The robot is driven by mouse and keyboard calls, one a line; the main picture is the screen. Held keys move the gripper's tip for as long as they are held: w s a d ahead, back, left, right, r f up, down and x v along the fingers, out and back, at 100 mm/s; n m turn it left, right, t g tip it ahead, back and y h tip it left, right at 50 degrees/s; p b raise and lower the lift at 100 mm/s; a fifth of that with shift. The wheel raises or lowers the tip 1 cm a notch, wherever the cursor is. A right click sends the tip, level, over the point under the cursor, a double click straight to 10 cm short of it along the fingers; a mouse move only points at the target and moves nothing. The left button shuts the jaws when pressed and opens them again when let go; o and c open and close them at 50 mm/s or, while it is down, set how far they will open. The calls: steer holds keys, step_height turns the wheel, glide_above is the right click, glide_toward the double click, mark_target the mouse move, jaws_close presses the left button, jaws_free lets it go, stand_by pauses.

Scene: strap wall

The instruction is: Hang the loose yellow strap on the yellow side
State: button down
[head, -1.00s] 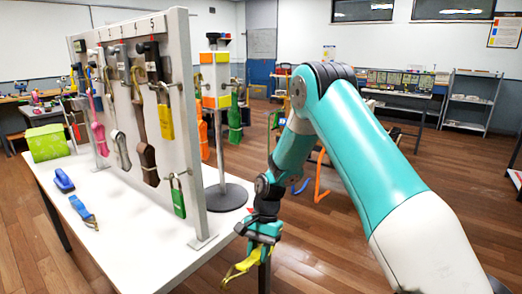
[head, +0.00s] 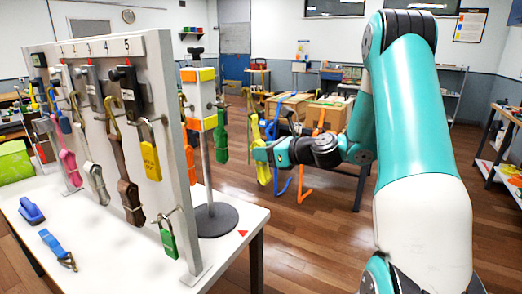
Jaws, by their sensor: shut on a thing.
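The yellow strap (head: 262,172) hangs upright from my gripper (head: 260,151), its hooked top above the jaws and its body below. My gripper is shut on it, right of the round-based stand (head: 204,160). The stand's head has a yellow face (head: 207,74) on the right and an orange face (head: 188,75) on the left, with a white band between the coloured bands. A green strap (head: 222,138) hangs at the right side of the head, and an orange strap (head: 189,160) at its left, partly behind the panel. A clear gap separates the yellow strap from the stand.
A white panel (head: 172,200) with several hanging straps and padlocks stands on the white table (head: 110,250), left of the stand. A blue buckle strap (head: 57,248) and a blue brush-like thing (head: 31,210) lie on the table. Cardboard boxes (head: 290,108) stand behind my gripper.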

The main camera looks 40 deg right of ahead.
steer(key=x, duration=0.9)
steer(key=shift+w+a, duration=0.15)
steer(key=shift+w, duration=0.2)
stand_by(0.5)
stand_by(0.6)
steer(key=c, duration=0.8)
jaws_free()
